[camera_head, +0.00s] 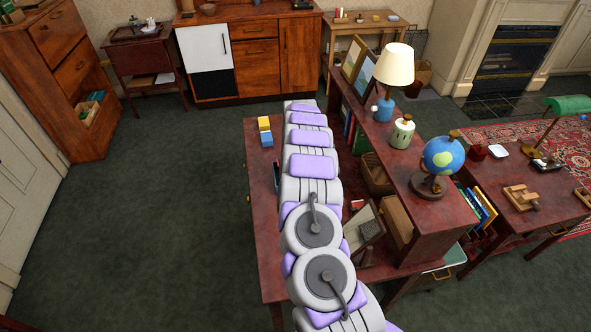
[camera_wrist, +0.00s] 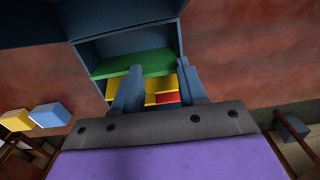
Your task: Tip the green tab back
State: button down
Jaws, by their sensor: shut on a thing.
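In the wrist view, the green tab (camera_wrist: 134,63) is a flat slab lying across the inside of an open blue housing (camera_wrist: 90,57). My gripper (camera_wrist: 159,64) reaches into the housing. Its two fingers show a gap, and part of the green tab lies between their tips, so it appears shut on the tab. Yellow pieces (camera_wrist: 117,90) and a red piece (camera_wrist: 168,98) show below the tab, partly behind the fingers. In the head view my arm hides the gripper and the tab.
A yellow and blue block pair (camera_head: 265,131) lies on the red-brown desk (camera_head: 262,215); blocks (camera_wrist: 50,115) also show in the wrist view. A raised shelf (camera_head: 440,215) right of my arm bears a lamp (camera_head: 394,66), a lantern (camera_head: 402,132) and a globe (camera_head: 442,156). Floor at left is clear.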

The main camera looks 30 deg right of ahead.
jog(key=shift+s+d, duration=0.3)
jog(key=shift+d, duration=0.45)
jog(key=shift+f, duration=0.1)
jog(key=shift+s+f, duration=0.15)
jog(key=shift+s, duration=0.05)
dwell(0.5)
jog(key=c, duration=0.6)
grip_release()
jog(key=shift+w+d, duration=0.1)
jog(key=shift+w, duration=0.1)
notch_tip(320, 180, up, 18)
jog(key=p, duration=0.3)
jog(key=shift+f, duration=0.25)
jog(key=shift+c, duration=0.3)
